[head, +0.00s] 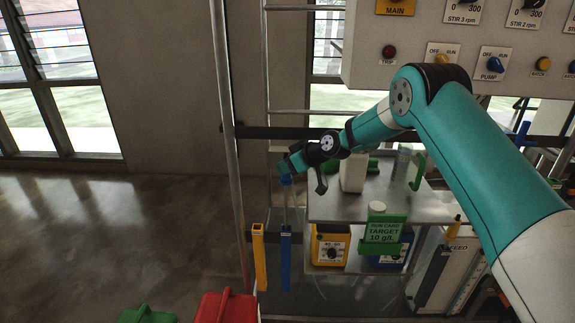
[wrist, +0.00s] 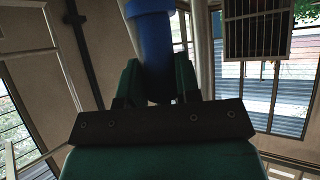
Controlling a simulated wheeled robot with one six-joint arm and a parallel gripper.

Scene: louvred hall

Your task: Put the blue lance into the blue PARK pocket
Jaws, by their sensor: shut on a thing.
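My gripper (head: 287,173) is shut on the blue lance (head: 286,181), left of the grey shelf. The lance's thin, pale tube hangs about upright below the gripper. In the wrist view, the lance's blue handle (wrist: 151,40) stands between the two green fingers of my gripper (wrist: 158,85). A tall blue pocket (head: 286,260) is directly below the lance; no PARK lettering is readable on it. The tube's lower end meets the pocket's top in the picture; I cannot tell whether it is inside or just above.
A yellow pocket (head: 259,258) stands just left of the blue one. Red (head: 227,306) and green bins are at the bottom. Open floor lies left.

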